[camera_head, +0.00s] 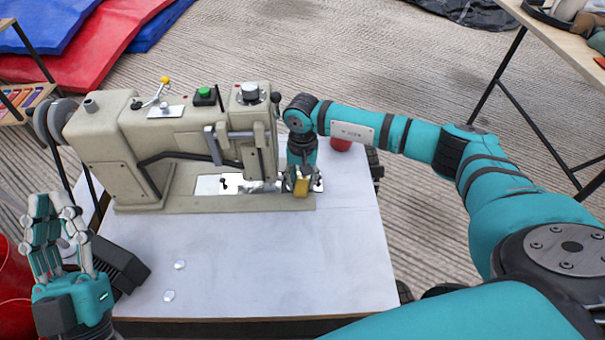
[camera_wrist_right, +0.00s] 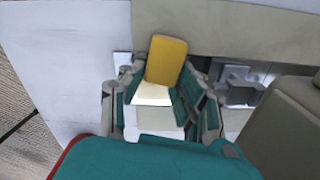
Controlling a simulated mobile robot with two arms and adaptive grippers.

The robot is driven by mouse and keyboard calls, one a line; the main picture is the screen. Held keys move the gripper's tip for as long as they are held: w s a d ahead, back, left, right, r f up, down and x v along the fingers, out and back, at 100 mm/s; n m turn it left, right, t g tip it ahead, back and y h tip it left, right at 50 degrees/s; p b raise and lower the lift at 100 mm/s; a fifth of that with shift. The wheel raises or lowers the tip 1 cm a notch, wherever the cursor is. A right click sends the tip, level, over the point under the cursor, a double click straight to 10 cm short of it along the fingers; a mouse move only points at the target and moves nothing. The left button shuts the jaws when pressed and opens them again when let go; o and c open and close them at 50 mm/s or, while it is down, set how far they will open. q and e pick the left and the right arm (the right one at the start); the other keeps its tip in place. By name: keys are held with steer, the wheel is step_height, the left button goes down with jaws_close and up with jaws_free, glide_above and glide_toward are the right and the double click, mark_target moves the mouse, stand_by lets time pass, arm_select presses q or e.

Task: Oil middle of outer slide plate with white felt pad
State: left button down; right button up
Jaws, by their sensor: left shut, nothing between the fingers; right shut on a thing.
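The sewing machine (camera_head: 165,135) stands at the back left of the table. Shiny metal plates (camera_head: 210,185) lie in its bed, and bright plate also shows under my right gripper in the right wrist view (camera_wrist_right: 152,98). My right gripper (camera_head: 301,182) points down at the right end of the bed, shut on a yellow block (camera_head: 301,190). The block sits between the fingertips in the right wrist view (camera_wrist_right: 167,58). I see no white felt on it; its underside is hidden, and contact with the plate cannot be told. My left gripper (camera_head: 54,206) is shut and empty at the left.
Two small white round pieces (camera_head: 180,264) lie on the white tabletop (camera_head: 260,270). A black box-like thing (camera_head: 120,265) lies at the table's left edge. A red cup-like thing (camera_head: 341,143) stands behind my right arm. The front middle is clear.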

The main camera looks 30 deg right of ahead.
arm_select(q)
steer(key=shift+w+f, duration=0.15)
steer(key=shift+f, duration=0.05)
arm_select(e)
steer(key=shift+s+f, duration=0.15)
